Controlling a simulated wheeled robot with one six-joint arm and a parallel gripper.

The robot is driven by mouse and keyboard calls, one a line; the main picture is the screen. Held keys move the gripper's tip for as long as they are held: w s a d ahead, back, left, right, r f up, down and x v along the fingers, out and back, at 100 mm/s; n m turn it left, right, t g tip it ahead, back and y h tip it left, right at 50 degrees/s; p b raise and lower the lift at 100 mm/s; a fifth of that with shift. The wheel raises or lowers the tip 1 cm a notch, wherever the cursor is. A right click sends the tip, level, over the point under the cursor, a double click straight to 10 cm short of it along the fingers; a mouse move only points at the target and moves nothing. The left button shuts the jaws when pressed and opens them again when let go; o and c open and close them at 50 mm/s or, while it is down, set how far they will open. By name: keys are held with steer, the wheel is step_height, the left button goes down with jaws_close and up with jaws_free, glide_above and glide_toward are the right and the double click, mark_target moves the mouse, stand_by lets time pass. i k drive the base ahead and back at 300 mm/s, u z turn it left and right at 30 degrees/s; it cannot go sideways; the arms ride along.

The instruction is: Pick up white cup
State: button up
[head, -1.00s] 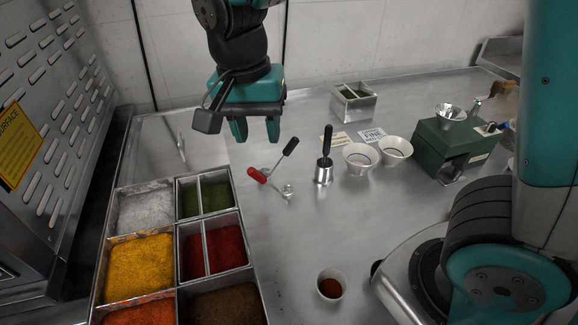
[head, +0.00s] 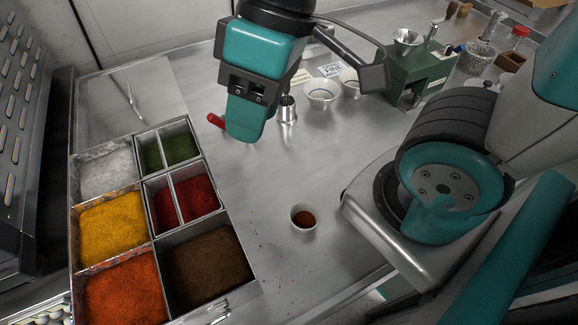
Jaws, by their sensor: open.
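The white cup (head: 304,217) stands upright on the steel counter, low in the middle of the head view, with reddish-brown contents inside. My gripper (head: 246,132) hangs above the counter, up and to the left of the cup and apart from it. Its teal fingers point down and nothing shows between them. One finger mostly hides the other.
Steel spice bins (head: 160,230) fill the left. Behind my gripper are a red handle (head: 216,121), a metal tamper-like tool (head: 287,110), a white bowl (head: 321,92) and a green grinder (head: 420,68).

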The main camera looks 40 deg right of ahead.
mark_target(305, 216)
steer(key=k, duration=0.5)
steer(key=z, duration=2.9)
steer(key=k, duration=0.95)
steer(key=u, duration=1.4)
